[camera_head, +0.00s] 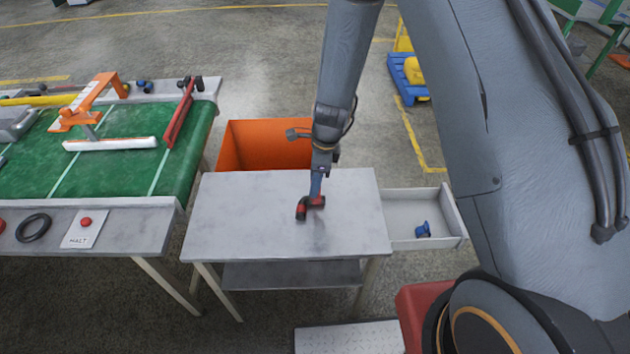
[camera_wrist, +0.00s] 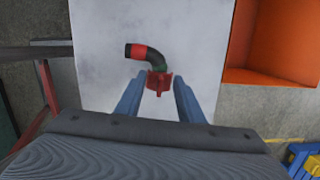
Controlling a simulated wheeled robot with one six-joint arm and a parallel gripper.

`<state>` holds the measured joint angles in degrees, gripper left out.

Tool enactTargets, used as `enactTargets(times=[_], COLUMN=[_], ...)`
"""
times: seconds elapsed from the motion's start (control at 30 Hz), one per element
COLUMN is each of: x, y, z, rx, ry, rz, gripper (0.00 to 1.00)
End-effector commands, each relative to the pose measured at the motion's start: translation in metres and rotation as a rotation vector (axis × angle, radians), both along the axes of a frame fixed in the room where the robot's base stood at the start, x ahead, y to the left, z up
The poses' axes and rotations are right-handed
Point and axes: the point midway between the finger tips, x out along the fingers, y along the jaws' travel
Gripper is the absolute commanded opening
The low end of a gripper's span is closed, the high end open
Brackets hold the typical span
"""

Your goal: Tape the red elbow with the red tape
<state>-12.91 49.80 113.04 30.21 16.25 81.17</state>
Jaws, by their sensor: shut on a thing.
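The red elbow (camera_head: 302,209) is a curved dark hose piece with red ends, low over the grey table. In the wrist view the elbow (camera_wrist: 154,58) has a red band near its left end and a red flared piece at its near end. My gripper (camera_head: 315,193) points down over the table. In the wrist view the fingers of my gripper (camera_wrist: 160,84) are closed in on the red near end. I cannot tell whether the elbow touches the tabletop. I cannot make out a separate roll of red tape.
The grey table (camera_head: 235,220) is otherwise bare. An orange bin (camera_head: 265,140) stands behind it. An open white drawer (camera_head: 440,200) at its right holds a blue fitting (camera_head: 422,229). At the left, a green conveyor (camera_head: 60,175) stands beside a bench edge with a black ring (camera_head: 33,228).

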Motion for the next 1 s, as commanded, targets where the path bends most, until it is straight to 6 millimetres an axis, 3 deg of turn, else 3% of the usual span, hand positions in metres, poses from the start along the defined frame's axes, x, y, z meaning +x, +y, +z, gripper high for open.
enactTargets(times=[0.57, 1.0], x=[0.000, 0.000], y=[0.000, 0.000], z=[-0.001, -0.012], rx=[0.000, 0.000], ry=[0.000, 0.000], rz=[0.000, 0.000], gripper=[0.12, 0.12])
